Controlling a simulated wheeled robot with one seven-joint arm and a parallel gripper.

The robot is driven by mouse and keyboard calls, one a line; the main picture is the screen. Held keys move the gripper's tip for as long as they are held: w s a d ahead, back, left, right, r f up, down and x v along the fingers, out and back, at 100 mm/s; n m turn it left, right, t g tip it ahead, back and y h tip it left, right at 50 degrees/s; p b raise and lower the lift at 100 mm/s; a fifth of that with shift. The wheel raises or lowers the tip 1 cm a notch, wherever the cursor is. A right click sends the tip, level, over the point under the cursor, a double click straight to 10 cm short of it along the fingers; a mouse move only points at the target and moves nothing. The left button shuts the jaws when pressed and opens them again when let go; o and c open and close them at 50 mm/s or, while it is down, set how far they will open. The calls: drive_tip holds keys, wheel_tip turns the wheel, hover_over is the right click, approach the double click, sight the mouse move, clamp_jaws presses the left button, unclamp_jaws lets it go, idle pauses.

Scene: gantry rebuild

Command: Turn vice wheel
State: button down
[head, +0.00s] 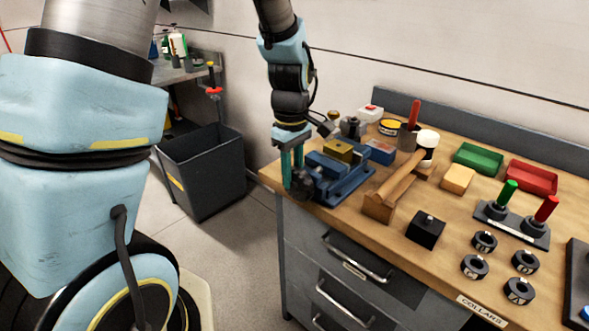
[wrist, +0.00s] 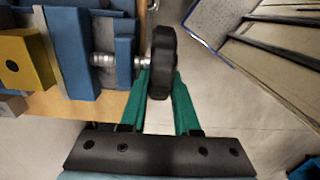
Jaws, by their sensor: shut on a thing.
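The blue vice (head: 338,178) is at the left front corner of the workbench, with a brass-coloured block (head: 339,150) in its jaws. Its black wheel (head: 301,183) sits at the near end of the screw. In the wrist view the dark wheel (wrist: 163,62) is seen nearly edge-on at the end of a silver screw (wrist: 118,60). My gripper (head: 291,160) points down over the wheel. Its green fingers (wrist: 162,88) are shut on the wheel rim, one on each side. In the head view the fingers partly hide the wheel.
A wooden mallet (head: 395,188), a black block (head: 426,230), several collars (head: 484,241) and a peg stand (head: 512,224) lie to the right on the bench. Green (head: 478,158) and red (head: 531,177) trays are behind. A grey bin (head: 203,170) stands on the floor at left.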

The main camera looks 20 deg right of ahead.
drive_tip(key=g+h, duration=0.1)
drive_tip(key=g, duration=0.2)
drive_tip(key=w+f+g+h, duration=0.1)
drive_tip(key=shift+a+g+h, duration=0.25)
drive_tip(key=shift+g+h, duration=0.05)
drive_tip(key=g+h, duration=0.1)
drive_tip(key=g, duration=0.1)
drive_tip(key=f+g+h, duration=0.1)
drive_tip(key=shift+w+g+p, duration=0.15)
drive_tip(key=shift+g+p, duration=0.15)
drive_tip(key=shift+g, duration=0.1)
drive_tip(key=g+h, duration=0.1)
drive_tip(key=g, duration=0.1)
drive_tip(key=f+g+h+b, duration=0.1)
drive_tip(key=g, duration=0.1)
drive_tip(key=shift+f, duration=0.2)
drive_tip(key=g, duration=0.1)
drive_tip(key=g+h+b, duration=0.2)
drive_tip(key=shift+s+d+f+g, duration=0.1)
drive_tip(key=shift+s+f+g, duration=0.2)
drive_tip(key=shift+f, duration=0.1)
drive_tip(key=c, duration=0.9)
unclamp_jaws()
